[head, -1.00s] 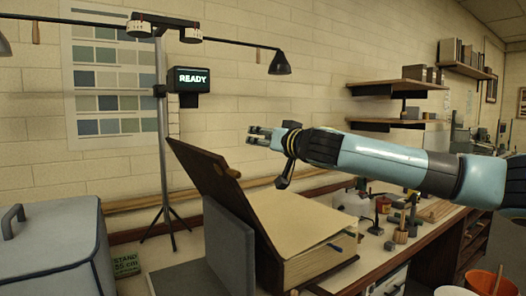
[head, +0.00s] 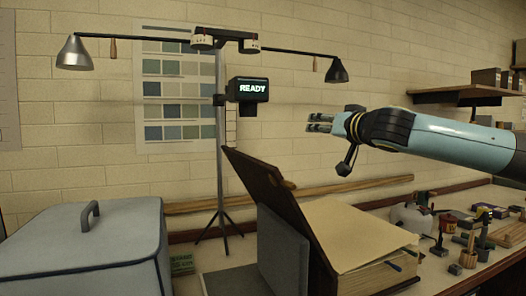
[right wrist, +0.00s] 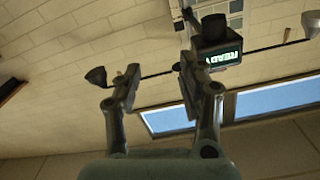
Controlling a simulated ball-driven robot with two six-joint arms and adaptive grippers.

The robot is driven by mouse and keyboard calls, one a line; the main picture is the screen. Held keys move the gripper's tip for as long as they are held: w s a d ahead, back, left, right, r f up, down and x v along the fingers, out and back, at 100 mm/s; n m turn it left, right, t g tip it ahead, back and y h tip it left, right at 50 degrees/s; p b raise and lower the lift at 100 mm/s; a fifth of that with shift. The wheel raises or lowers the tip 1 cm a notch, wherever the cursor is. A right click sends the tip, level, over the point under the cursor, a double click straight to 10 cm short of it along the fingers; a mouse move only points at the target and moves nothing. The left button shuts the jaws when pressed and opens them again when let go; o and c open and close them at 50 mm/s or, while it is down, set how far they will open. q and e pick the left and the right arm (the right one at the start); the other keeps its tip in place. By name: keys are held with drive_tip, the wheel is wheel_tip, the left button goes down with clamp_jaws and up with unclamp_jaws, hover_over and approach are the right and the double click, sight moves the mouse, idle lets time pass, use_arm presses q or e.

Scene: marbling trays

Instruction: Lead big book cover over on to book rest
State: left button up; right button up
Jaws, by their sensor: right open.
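The big book (head: 365,235) lies open on the bench, its pale top page showing. Its dark brown cover (head: 275,198) stands tilted up to the left, leaning over the upright panel of the grey book rest (head: 283,250). Whether the cover touches the panel I cannot tell. My right gripper (head: 319,123) is open and empty, above the book and to the right of the cover's top edge, pointing left. It also shows in the right wrist view (right wrist: 158,85), with its fingers apart and nothing between them. My left gripper is not in view.
A copy stand with a READY screen (head: 248,90) and two lamps rises behind the book. A grey lidded box (head: 90,245) stands at the left. Small pots and tools (head: 455,235) crowd the bench at the right. The air around my right gripper is clear.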

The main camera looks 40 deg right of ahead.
drive_tip(key=s+d+f+m+g+b, duration=0.2)
drive_tip(key=f+b, duration=0.2)
drive_tip(key=f, duration=1.1)
drive_tip(key=s+d+f+m+g+b, duration=0.15)
drive_tip(key=f+b, duration=0.25)
drive_tip(key=f, duration=1.2)
drive_tip(key=s+a+f+g+b, duration=0.1)
drive_tip(key=s+f+g+b, duration=0.3)
drive_tip(key=f, duration=1.1)
drive_tip(key=s+a+f+g+b, duration=0.1)
drive_tip(key=s+f, duration=0.5)
drive_tip(key=f, duration=0.8)
drive_tip(key=s+a+f+n+g+y+b, duration=0.15)
drive_tip(key=s+a+f, duration=0.35)
drive_tip(key=s+f, duration=0.55)
drive_tip(key=s+a+f+g+b, duration=0.25)
drive_tip(key=s+a+f, duration=0.45)
drive_tip(key=f, duration=0.7)
drive_tip(key=s+a+f+n+g+y+b, duration=0.1)
drive_tip(key=s+a+f+n, duration=0.3)
drive_tip(key=s, duration=0.7)
drive_tip(key=s+a+f+n+g+y+b, duration=0.1)
drive_tip(key=s+a+f+n+g, duration=0.2)
drive_tip(key=s+a+f, duration=0.5)
drive_tip(key=shift+s+f+n, duration=0.2)
drive_tip(key=shift+s+n, duration=0.3)
drive_tip(key=shift+s, duration=1.6)
